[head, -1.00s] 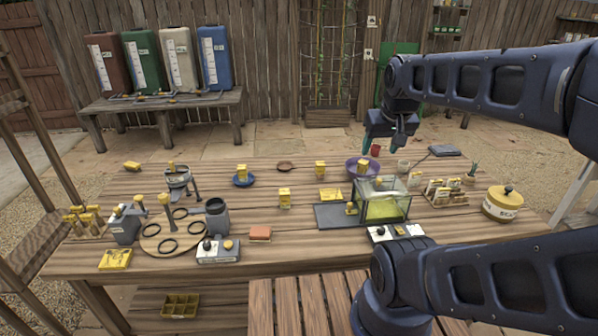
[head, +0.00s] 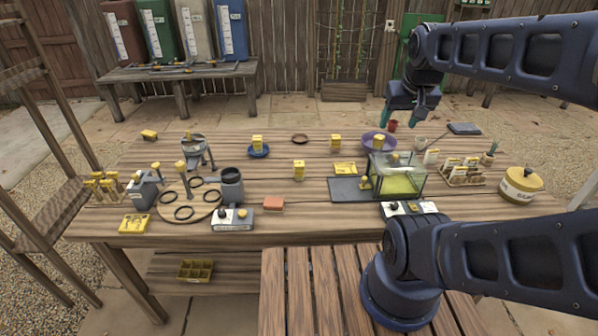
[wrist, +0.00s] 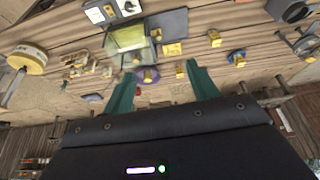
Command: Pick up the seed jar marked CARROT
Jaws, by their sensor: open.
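Several small yellow seed containers stand on the table (head: 330,205); their lettering is too small to read, so I cannot tell which is marked CARROT. One container (head: 257,143) is on a blue dish, one (head: 379,141) on a purple dish, and two, the nearer (head: 299,168) and the farther (head: 336,142), stand on bare wood. My gripper (head: 399,120) is open and empty above the table's far right side, apart from everything. In the wrist view my gripper (wrist: 160,86) shows two spread teal fingers, with a bare-wood container (wrist: 215,39) beyond them.
A glass case (head: 398,178) stands right of centre, near a packet rack (head: 465,172) and a large yellow tub (head: 521,185). A round board (head: 187,204) with black rings and a grey jar (head: 231,187) stand left. The front centre is mostly clear.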

